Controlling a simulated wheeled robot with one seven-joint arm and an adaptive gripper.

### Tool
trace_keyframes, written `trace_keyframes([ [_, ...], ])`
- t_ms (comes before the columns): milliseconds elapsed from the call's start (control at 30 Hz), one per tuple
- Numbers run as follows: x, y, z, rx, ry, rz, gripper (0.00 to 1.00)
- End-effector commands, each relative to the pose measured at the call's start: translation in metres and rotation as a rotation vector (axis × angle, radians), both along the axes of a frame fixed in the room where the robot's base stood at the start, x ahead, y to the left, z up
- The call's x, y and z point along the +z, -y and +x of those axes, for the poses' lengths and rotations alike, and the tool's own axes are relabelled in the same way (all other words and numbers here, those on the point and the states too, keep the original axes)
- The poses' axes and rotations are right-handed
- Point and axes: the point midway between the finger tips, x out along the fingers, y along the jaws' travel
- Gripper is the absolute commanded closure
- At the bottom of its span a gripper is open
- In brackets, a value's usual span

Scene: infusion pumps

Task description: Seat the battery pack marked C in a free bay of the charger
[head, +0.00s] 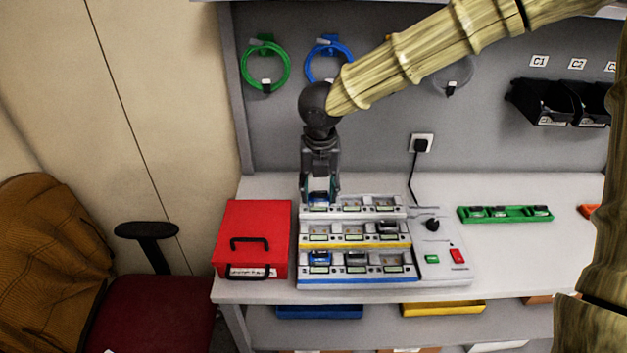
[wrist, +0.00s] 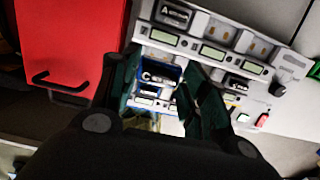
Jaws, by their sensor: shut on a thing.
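My gripper (head: 320,193) points down over the left end of the charger (head: 440,272). Its dark green pads are shut on the battery pack marked C (wrist: 160,76), which is blue with its letter facing up. Little of the pack shows between the fingers in the head view. In the wrist view, the pack appears over the left part of the charger, in front of the pack marked A (wrist: 176,14), which sits in the back row's left bay. The back row's middle and right bays look empty. Whether pack C touches a bay is hidden.
A red case (head: 252,232) stands close to the charger's left side. Dark packs sit in the middle row's right bay (head: 388,227) and in the front row. A green tray (head: 505,214) lies to the right. A cord runs to the wall socket (head: 421,143) behind.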

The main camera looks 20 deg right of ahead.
Motion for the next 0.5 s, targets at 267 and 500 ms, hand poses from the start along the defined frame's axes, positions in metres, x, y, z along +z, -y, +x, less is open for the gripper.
trace_keyframes([
  [267, -0.018, 0.001, 0.011, 0.0, -0.011, -0.001, 0.81],
  [500, -0.035, 0.0, 0.016, 0.001, -0.016, -0.001, 0.81],
])
